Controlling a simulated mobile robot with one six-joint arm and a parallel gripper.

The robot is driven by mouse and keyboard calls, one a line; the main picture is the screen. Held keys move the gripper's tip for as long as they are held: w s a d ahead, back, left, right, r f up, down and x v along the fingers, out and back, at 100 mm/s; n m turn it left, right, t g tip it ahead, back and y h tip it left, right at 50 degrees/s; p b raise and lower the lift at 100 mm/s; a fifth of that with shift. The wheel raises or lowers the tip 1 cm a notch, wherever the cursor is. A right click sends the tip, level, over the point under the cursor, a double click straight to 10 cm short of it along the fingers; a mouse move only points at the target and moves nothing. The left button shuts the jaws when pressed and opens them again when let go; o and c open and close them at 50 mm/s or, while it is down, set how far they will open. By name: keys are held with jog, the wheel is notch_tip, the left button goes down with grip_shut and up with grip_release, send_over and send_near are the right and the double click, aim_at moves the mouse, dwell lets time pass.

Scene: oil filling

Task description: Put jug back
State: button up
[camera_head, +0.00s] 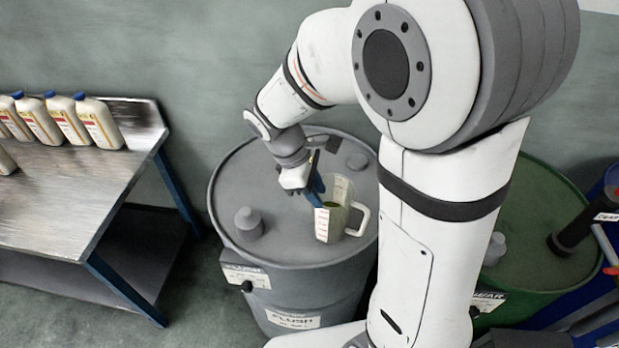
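The clear measuring jug (335,222) with red markings and a pale handle on its right is upright at the right front of the grey drum's top (283,231). Something yellowish-green shows inside it. I cannot tell whether it rests on the drum or hangs just above it. My gripper (318,192), with blue fingers, is right at the jug's upper left side. Its fingertips overlap the jug's rim in the picture. One finger is largely hidden, so I cannot tell whether the gripper grips the jug.
Grey caps (248,222) stand on the grey drum. A green drum (545,225) with a black cylindrical fitting is at right, partly behind my arm. A metal workbench (70,190) at left holds several cream bottles (98,122) with blue caps. Floor shows between bench and grey drum.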

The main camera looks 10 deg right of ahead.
jog(key=s+d+r+m+t+y, duration=0.4)
jog(key=s+r+m, duration=0.5)
jog(key=m, duration=0.4)
jog(key=shift+s+d+m+t, duration=0.3)
jog(key=shift+s+d+t, duration=0.1)
jog(key=shift+s, duration=0.45)
jog(key=shift+s+b+x, duration=0.2)
jog(key=shift+b+x, duration=0.8)
jog(key=shift+b, duration=0.05)
